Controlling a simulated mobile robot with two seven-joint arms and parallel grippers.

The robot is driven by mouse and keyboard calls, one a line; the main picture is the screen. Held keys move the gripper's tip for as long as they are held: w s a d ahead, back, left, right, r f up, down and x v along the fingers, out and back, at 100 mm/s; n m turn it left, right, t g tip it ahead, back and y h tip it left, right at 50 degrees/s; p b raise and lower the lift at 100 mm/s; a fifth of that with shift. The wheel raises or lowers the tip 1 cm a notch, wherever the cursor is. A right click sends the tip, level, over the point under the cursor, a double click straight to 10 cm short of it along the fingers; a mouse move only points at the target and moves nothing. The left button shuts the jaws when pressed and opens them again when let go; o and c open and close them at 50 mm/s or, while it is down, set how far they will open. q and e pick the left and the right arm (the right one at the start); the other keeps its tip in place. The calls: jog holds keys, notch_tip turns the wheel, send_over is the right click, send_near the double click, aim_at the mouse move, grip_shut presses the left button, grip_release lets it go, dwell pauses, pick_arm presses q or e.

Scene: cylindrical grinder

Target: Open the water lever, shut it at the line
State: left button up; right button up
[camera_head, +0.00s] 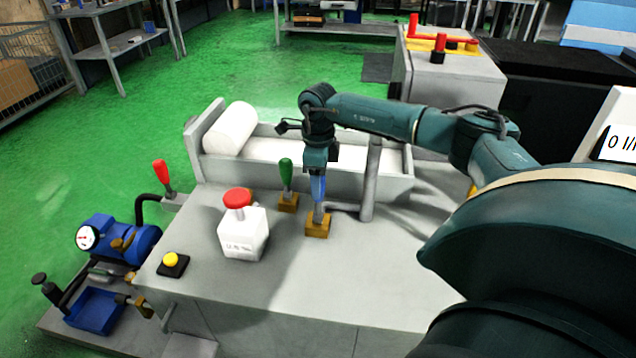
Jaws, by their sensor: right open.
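The lever with a blue handle (318,189), which I take for the water lever, stands about upright on a brass block (317,226) on the grey machine top. My right gripper (319,173) points down from above at the top of the blue handle. It is open, and its fingers overlap the handle's upper end; I cannot tell whether they touch it. A grey pipe (371,180) rises just right of the lever. A white display (616,130) at the right edge reads "0 l/", the rest cut off. No line mark is discernible. My left gripper is out of view.
A green lever (286,172) stands close left of the blue one. A white box with a red button (238,198), a yellow button (171,259) and a red lever (160,174) are farther left. The grinding wheel (230,129) and trough lie behind.

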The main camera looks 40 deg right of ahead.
jog(key=shift+f, duration=0.75)
jog(key=shift+c, duration=0.4)
grip_shut()
